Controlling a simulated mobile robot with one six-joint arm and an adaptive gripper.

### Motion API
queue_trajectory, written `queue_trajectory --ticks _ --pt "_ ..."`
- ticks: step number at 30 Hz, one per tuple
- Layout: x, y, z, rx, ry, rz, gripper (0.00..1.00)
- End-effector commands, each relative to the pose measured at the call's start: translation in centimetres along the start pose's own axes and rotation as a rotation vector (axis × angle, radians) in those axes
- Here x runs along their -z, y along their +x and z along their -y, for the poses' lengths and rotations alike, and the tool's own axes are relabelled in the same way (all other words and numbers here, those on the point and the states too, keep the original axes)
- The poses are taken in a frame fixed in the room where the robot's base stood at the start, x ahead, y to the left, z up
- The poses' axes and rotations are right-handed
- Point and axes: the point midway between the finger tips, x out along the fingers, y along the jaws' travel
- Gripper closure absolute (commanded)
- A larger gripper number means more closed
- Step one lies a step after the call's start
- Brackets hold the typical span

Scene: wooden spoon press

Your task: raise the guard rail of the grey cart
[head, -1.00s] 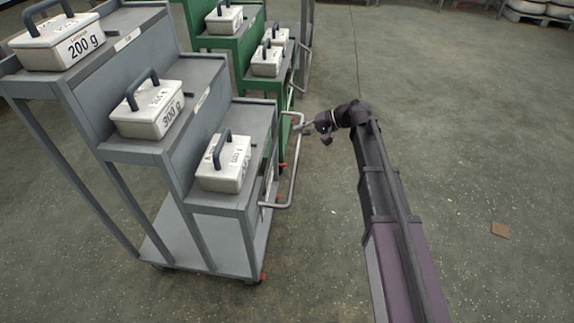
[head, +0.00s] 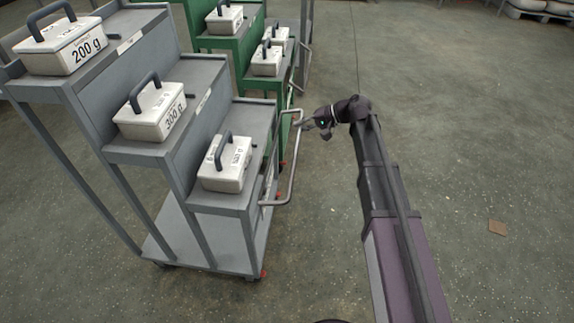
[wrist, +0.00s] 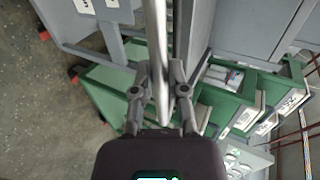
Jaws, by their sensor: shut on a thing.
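The grey cart (head: 150,152) stands at the left in the head view, with stepped shelves. Its guard rail (head: 292,165) is a pale metal bar on the cart's right side, sticking out from the lowest step. My gripper (head: 306,125) is at the far upper part of the rail. In the wrist view the rail (wrist: 158,60) runs down between the two fingers of my gripper (wrist: 161,90), which are shut on it. The exact contact is small in the head view.
White lidded boxes with dark handles, such as the lowest one (head: 225,162), stand on the grey cart's steps. A green stepped cart (head: 232,50) stands close behind.

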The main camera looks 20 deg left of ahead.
Motion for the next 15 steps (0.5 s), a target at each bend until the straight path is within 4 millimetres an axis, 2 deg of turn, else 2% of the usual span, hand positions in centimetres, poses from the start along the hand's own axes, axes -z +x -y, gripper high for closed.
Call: queue_trajectory --ticks 15 --pt "0.1 -0.5 1.9 0.0 0.001 -0.001 0.98"
